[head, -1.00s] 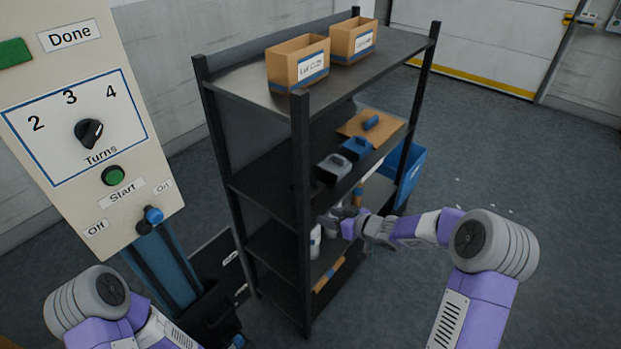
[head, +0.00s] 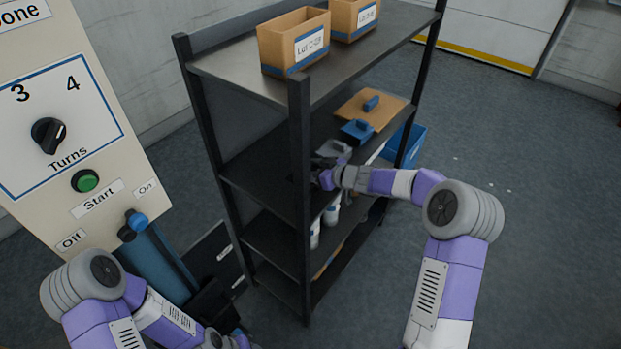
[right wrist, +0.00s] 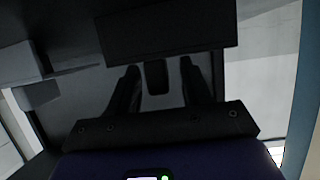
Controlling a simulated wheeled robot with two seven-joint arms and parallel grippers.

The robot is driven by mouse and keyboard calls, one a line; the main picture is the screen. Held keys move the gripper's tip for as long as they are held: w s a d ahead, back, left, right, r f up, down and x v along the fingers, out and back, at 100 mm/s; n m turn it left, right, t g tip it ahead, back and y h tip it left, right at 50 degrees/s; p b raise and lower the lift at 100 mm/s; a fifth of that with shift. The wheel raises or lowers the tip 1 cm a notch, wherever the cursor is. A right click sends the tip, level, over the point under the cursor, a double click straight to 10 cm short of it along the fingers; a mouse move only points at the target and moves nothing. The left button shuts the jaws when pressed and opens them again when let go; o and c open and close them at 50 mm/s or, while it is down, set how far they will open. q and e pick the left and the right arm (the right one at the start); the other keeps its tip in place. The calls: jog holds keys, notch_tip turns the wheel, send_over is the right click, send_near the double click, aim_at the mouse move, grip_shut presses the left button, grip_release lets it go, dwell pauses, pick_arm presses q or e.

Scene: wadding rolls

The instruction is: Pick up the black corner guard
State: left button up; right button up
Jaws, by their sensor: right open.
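My right gripper (head: 293,181) reaches in over the second shelf from the top, beside the near front post, which partly hides it. In the right wrist view the right gripper (right wrist: 159,80) is open, with its two dark fingers apart. A dark upright piece (right wrist: 157,77) stands between the fingers, below a wide black block (right wrist: 165,32). These look like the handle and body of the black corner guard, but dark on dark makes this hard to confirm. In the head view I cannot make the guard out. My left arm is at lower left; its gripper is out of frame.
A grey handled block (head: 333,149), a blue handled block (head: 358,131) and a tan board (head: 352,106) share that shelf. The upper shelf (head: 240,70) holds two cardboard bins (head: 295,45). White bottles (head: 332,212) stand below. A control panel (head: 60,130) is at left.

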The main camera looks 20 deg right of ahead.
grip_shut()
jog(key=shift+r, duration=0.1)
dwell(0.3)
